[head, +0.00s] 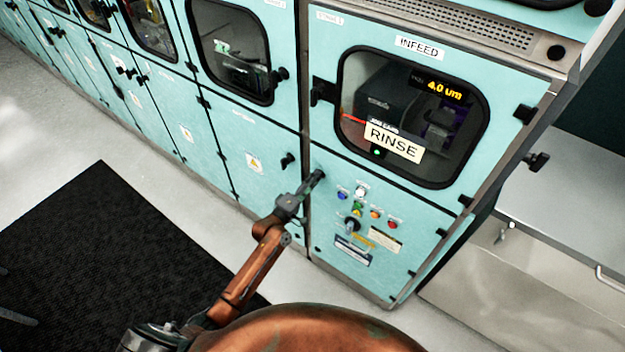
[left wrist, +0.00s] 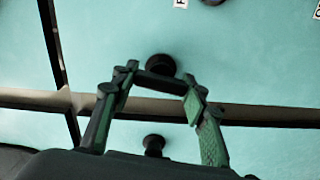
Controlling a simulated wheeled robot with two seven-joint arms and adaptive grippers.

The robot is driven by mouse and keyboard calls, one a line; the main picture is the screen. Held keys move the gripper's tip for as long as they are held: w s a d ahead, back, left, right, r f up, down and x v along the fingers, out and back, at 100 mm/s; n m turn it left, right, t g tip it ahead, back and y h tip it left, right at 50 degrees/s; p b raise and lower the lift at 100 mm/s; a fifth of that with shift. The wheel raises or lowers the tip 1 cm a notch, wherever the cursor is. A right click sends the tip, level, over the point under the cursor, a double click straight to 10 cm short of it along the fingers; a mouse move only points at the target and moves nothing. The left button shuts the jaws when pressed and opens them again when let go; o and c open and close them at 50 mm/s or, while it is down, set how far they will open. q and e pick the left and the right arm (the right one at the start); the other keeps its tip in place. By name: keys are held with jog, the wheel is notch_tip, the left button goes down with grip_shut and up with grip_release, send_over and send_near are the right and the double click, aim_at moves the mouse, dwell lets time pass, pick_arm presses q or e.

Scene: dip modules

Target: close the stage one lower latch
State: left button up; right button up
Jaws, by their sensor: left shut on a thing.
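The infeed module (head: 397,220) is a teal cabinet with a windowed upper door and a lower panel. The stage labels are too small to read surely. My left gripper (head: 316,177) is at the upper left corner of the lower panel and hides most of the latch there. In the left wrist view, my left gripper (left wrist: 161,77) has its fingers at the two ends of a short black latch handle (left wrist: 158,79), shut on it. A round black knob (left wrist: 160,65) shows just behind the handle. My right gripper is not in view.
The upper door latch (head: 323,92) sits above my gripper. Another latch (head: 288,160) is on the neighbouring panel to the left. Coloured buttons and a rotary switch (head: 352,223) lie to the right. A dark mat (head: 110,250) covers the floor at left.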

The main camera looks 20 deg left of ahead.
pick_arm(q)
jog(key=shift+n, duration=1)
jog(key=o, duration=1.2)
jog(key=shift+c, duration=0.2)
jog(key=v, duration=1.2)
